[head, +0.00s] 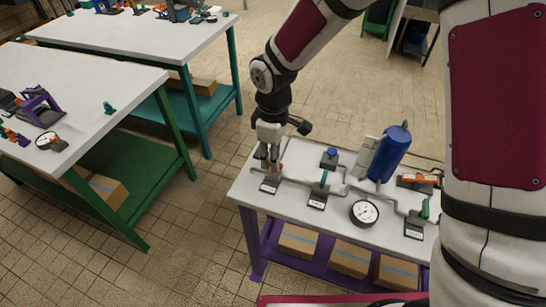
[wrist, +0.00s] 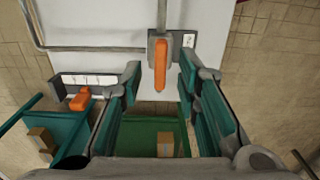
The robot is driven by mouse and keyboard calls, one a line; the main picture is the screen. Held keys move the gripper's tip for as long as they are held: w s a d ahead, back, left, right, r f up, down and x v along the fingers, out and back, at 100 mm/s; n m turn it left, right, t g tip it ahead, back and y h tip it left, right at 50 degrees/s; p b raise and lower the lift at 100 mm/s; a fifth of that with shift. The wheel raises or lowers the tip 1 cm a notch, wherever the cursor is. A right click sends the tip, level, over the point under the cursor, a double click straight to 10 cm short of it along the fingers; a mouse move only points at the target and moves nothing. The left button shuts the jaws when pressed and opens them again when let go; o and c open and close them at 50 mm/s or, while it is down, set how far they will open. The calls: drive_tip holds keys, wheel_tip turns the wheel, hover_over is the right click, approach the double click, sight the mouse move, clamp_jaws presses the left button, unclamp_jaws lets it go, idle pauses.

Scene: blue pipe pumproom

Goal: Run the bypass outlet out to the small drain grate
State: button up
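A lever valve with an orange handle (wrist: 160,66) sits on a dark labelled base at the end of a grey pipe in the wrist view. In the head view its labelled base (head: 269,184) is at the left end of the white bench. My gripper (wrist: 160,82) is open, with its teal fingers on either side of the handle. I cannot tell whether they touch it. In the head view my gripper (head: 267,155) points down over this valve. I cannot make out a drain grate or which pipe end is the bypass outlet.
The white bench (head: 300,204) carries a blue tank (head: 389,153), a round gauge (head: 364,212), a green-handled valve (head: 323,179) and another orange-handled valve (head: 418,180), close together. Green-legged (head: 145,215) and teal-legged (head: 190,115) tables stand left. Tiled floor between is clear.

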wheel_tip(320, 180, up, 11)
idle(0.3)
idle(0.4)
drive_tip(key=s+d+r+m+t+h, duration=0.1)
drive_tip(key=s+d+r+m+t, duration=0.1)
drive_tip(key=s+d+r+m, duration=0.75)
drive_tip(key=s+d+r+m+t+y, duration=0.1)
drive_tip(key=s+d+r+m, duration=0.3)
drive_tip(key=s+d, duration=0.6)
drive_tip(key=shift+s+d+r+m+t, duration=0.2)
drive_tip(key=shift+s+m+t, duration=0.35)
drive_tip(key=shift+s, duration=1.05)
